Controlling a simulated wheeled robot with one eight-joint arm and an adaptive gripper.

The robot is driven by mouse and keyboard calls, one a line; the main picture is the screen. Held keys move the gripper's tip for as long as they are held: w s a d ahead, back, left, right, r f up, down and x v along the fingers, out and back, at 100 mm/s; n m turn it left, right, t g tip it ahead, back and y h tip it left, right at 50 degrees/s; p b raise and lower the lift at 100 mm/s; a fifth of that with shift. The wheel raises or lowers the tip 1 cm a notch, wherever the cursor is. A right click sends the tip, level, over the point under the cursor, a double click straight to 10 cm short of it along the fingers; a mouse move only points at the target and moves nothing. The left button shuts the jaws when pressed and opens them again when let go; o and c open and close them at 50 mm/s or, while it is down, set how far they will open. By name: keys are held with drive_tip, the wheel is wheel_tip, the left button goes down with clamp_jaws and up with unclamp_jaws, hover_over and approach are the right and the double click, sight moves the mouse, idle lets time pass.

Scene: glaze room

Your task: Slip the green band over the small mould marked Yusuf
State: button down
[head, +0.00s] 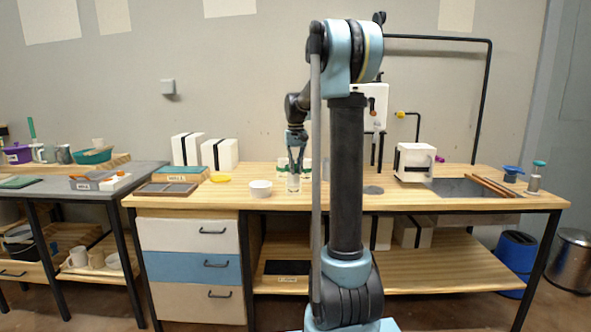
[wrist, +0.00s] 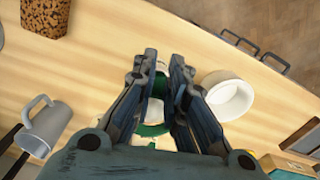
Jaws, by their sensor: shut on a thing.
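My gripper (head: 294,172) points straight down over the middle of the workbench, its fingers closed in on a small green piece that looks like the green band (wrist: 160,68). A small white mould (head: 293,184) stands upright on the bench right at the fingertips. I cannot tell whether the band is around this mould or only above it. Just behind, more white shapes with green on them (head: 308,166) stand close together; one shows between my fingers in the wrist view (wrist: 153,130). The fingers hide much of them. No name on any mould is readable.
A white bowl (head: 260,188) stands close on the left. In the wrist view a grey mug (wrist: 45,125) and a speckled brown block (wrist: 46,30) lie on the other side. A divided tray (head: 168,188) is farther left. Bare wood lies in front of the mould.

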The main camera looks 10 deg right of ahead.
drive_tip(key=shift+f, duration=2.6)
idle(1.7)
drive_tip(key=c, duration=1.5)
unclamp_jaws()
drive_tip(key=shift+c, duration=0.2)
drive_tip(key=shift+r, duration=4.55)
